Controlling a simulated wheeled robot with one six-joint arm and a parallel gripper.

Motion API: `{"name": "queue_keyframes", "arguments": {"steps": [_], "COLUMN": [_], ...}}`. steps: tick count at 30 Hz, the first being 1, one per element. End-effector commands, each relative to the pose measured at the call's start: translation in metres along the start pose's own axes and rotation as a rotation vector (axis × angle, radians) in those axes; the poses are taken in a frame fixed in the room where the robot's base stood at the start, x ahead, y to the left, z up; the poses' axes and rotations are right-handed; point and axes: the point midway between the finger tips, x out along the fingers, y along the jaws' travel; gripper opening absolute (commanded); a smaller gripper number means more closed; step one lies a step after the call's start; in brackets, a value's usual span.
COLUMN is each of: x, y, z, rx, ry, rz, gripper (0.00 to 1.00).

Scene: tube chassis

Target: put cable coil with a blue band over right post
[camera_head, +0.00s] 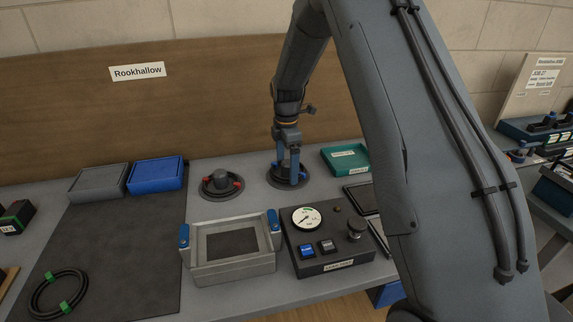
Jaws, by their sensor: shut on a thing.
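My gripper (288,181) points down at the back middle of the bench, with its fingers at a dark round coil with blue on it (303,178). It is shut on this coil, which I take to be the cable coil with a blue band. The coil is low at the right post's place, right of a black post (220,175) with a red-banded coil (206,187) around its base. The right post is mostly hidden by my fingers, so I cannot tell whether the coil fully surrounds it or rests on its base.
A green-banded coil (33,299) lies on the dark mat (125,235). A grey tray (235,277) with blue handles and a gauge box (320,262) stand in front. Grey (98,180), blue (156,175) and teal (345,158) trays are at the back.

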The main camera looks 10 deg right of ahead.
Motion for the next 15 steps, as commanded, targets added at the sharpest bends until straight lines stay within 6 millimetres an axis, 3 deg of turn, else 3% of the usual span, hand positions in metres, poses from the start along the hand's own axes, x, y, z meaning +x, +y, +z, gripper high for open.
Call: {"name": "queue_keyframes", "arguments": {"steps": [15], "x": [0.0026], "y": [0.0002], "z": [0.0001], "rx": [0.000], "ry": [0.000], "rz": [0.000], "gripper": [0.69]}}
